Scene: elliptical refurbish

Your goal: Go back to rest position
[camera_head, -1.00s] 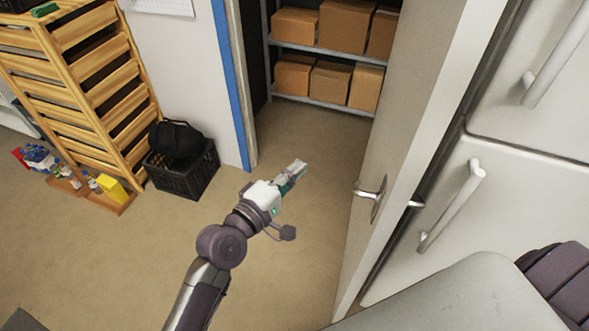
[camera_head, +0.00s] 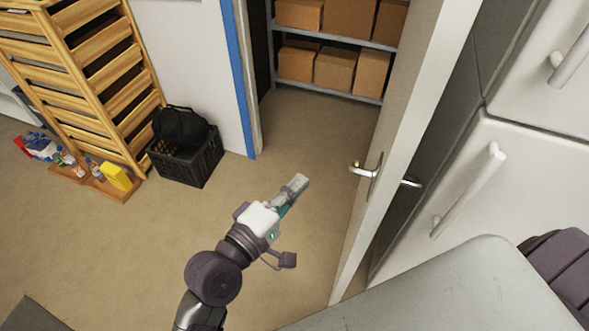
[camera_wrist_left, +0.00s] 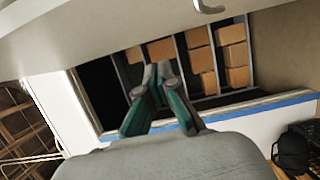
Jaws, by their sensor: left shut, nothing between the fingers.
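My left gripper (camera_head: 296,187) is in the middle of the head view, held above the floor in front of an open doorway. Its fingers also show in the left wrist view (camera_wrist_left: 158,72); they are together with nothing between them. The open door (camera_head: 395,130) with its silver handle (camera_head: 366,168) stands to the right of the gripper, apart from it. My right gripper does not show in these views.
A white fridge (camera_head: 520,190) with long handles is at the right. A black crate (camera_head: 190,165) holding a black bag stands by the wall, beside a wooden rack (camera_head: 90,80). Shelves with cardboard boxes (camera_head: 334,68) are beyond the doorway. Open floor (camera_head: 120,250) lies left of my arm.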

